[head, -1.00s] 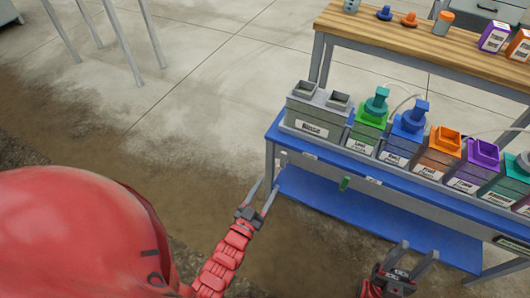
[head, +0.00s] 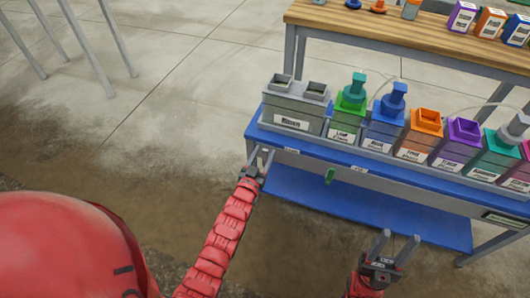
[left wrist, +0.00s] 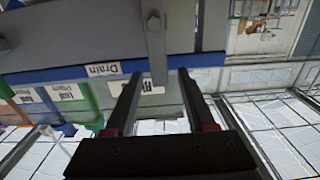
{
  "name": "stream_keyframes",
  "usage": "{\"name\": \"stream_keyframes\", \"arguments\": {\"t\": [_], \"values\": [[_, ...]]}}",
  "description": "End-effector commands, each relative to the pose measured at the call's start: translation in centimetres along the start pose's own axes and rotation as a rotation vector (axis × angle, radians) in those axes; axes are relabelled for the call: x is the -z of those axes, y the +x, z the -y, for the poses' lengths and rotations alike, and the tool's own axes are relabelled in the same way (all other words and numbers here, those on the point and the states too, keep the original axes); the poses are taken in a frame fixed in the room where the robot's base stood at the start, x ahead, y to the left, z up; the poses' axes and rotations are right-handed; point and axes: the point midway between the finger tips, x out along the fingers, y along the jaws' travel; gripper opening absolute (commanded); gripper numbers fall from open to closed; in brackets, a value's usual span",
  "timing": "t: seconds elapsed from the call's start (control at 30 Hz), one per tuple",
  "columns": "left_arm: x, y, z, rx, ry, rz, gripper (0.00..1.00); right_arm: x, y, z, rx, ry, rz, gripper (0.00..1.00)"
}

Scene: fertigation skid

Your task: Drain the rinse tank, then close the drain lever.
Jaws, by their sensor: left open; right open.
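The grey rinse tank (head: 270,112), with two square openings, stands at the left end of the blue bench. In the left wrist view, a flat grey lever (left wrist: 156,50) runs from a bolt beside the "Drain" label (left wrist: 103,69). Its free end lies between the open fingers of my left gripper (left wrist: 160,76), with gaps visible on both sides. In the head view my left gripper (head: 260,158) is at the bench's front left corner and largely hides the lever. My right gripper (head: 395,245) is open and empty, in front of the bench's lower shelf.
Green (head: 350,115), blue (head: 384,125) and orange (head: 419,135) containers stand right of the tank. A wooden table (head: 400,28) is behind.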

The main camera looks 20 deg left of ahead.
Motion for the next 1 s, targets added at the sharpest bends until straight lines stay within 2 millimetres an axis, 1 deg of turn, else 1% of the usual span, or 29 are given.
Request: {"name": "stream_keyframes", "arguments": {"t": [0.03,0.13,0.47,0.57,0.6,0.77,0.8,1.0], "values": [[0.00,0.62,-0.02,0.000,0.000,-0.001,0.55,-0.03,-0.17,0.01,0.000,0.000,0.000,0.50],[0.00,1.26,-0.04,-0.001,0.000,-0.001,0.55,-0.04,-0.24,0.01,0.000,0.000,0.000,0.50],[0.02,1.55,-0.02,0.000,-0.001,0.000,0.55,-0.04,-0.24,0.01,0.000,0.000,0.000,0.50],[0.03,1.54,-0.02,0.000,0.000,0.000,0.39,-0.04,-0.25,0.01,0.000,0.000,0.000,0.50],[0.03,1.54,-0.02,0.000,0.000,0.000,0.32,-0.04,-0.24,0.01,0.000,0.000,0.000,0.50],[0.03,1.54,-0.01,0.000,0.000,0.000,0.03,-0.04,-0.24,0.01,0.000,0.000,0.000,0.50],[0.03,1.54,-0.01,0.000,0.000,0.000,0.00,-0.04,-0.24,0.01,0.000,0.000,0.000,0.50],[0.03,1.54,-0.01,0.000,0.000,0.000,0.00,-0.04,-0.24,0.01,0.000,0.000,0.000,0.50]]}}
